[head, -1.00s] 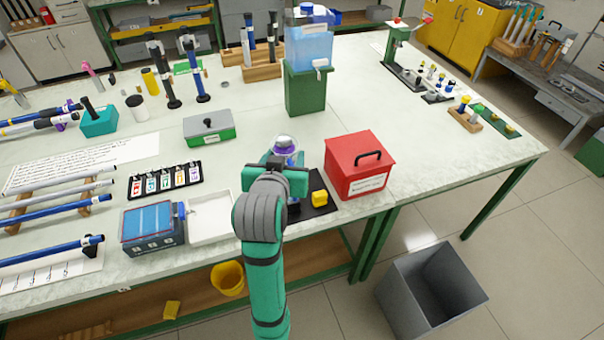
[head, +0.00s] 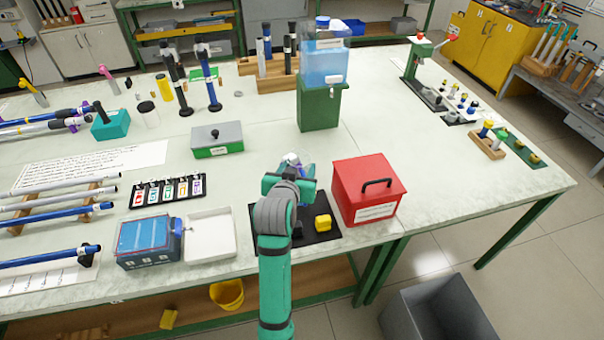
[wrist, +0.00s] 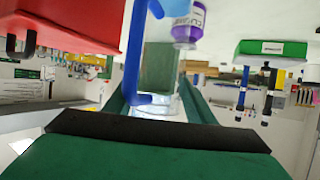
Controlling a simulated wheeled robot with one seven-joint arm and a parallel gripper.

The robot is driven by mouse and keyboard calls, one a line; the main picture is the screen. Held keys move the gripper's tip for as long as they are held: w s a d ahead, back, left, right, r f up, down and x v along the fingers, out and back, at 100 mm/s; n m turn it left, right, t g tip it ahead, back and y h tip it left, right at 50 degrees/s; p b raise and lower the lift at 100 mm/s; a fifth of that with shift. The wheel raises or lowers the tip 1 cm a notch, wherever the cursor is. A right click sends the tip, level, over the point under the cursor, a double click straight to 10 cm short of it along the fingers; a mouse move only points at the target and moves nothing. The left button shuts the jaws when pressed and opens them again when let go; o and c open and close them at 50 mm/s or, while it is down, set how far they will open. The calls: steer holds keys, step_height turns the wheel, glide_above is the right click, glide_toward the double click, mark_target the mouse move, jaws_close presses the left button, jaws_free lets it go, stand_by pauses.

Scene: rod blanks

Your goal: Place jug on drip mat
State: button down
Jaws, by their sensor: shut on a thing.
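A clear jug with a blue handle shows close up in the wrist view, its body (wrist: 158,106) between my fingers. My gripper (wrist: 156,98) is shut on it. In the head view only a small clear part of the jug (head: 306,160) shows past my gripper (head: 290,174); my wrist hides the rest. A black mat (head: 325,235), which seems to be the drip mat, lies near the table's front edge. My gripper appears above its far side. I cannot tell the jug's height over the table.
A red box (head: 368,190) stands close on the right, and a white tray (head: 210,237) on the left. The green stand with a water tank (head: 322,108) is behind. A purple-labelled vial (wrist: 187,30) shows near the jug.

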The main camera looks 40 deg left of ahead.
steer(key=f, duration=0.4)
steer(key=shift+w+a, duration=0.2)
steer(key=shift+a, duration=0.05)
steer(key=c, duration=0.8)
jaws_free()
steer(key=shift+d, duration=0.1)
steer(key=v, duration=1.2)
steer(key=shift+w, duration=0.1)
